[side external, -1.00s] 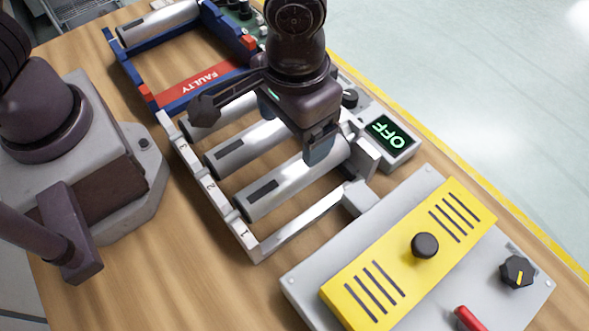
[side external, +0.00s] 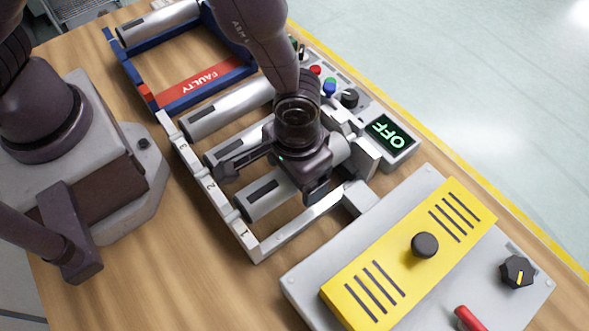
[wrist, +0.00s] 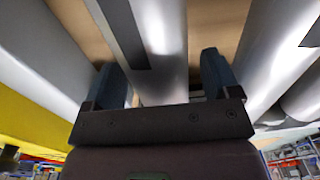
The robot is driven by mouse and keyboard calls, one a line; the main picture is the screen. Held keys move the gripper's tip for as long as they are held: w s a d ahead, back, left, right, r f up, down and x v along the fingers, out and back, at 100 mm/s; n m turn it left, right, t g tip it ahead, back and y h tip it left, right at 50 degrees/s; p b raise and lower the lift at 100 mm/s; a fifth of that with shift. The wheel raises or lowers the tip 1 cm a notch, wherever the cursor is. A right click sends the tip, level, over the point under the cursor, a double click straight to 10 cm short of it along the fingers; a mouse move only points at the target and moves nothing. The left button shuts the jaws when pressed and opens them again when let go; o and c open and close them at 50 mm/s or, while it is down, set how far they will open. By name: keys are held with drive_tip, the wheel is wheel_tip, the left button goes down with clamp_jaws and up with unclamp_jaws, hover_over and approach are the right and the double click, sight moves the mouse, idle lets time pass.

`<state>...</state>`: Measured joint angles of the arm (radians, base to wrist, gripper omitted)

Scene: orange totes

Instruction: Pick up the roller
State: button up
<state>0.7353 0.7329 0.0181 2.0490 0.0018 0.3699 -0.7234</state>
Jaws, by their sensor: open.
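Three silver rollers lie in the numbered white rack (side external: 205,180): the slot 1 roller (side external: 260,197), the slot 2 roller (side external: 236,149) and the slot 3 roller (side external: 225,108). My gripper (side external: 300,183) is open, pointing down over the slot 1 roller; its body covers parts of the slot 1 and slot 2 rollers. In the wrist view, the open fingers (wrist: 165,82) stand on either side of a silver roller (wrist: 160,35) with a dark label strip, apparently the slot 1 roller. Whether the fingers touch it cannot be told.
A blue rack with a red FAULTY plate (side external: 200,80) holds another roller (side external: 160,22). A control box with an OFF display (side external: 388,131) stands behind the white rack. A grey and yellow panel (side external: 425,245) with knobs lies at right.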

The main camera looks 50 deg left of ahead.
drive_tip(key=c, duration=1.3)
drive_tip(key=shift+o, duration=0.2)
drive_tip(key=shift+r, duration=0.15)
wheel_tip(320, 180, up, 10)
drive_tip(key=shift+f, duration=0.1)
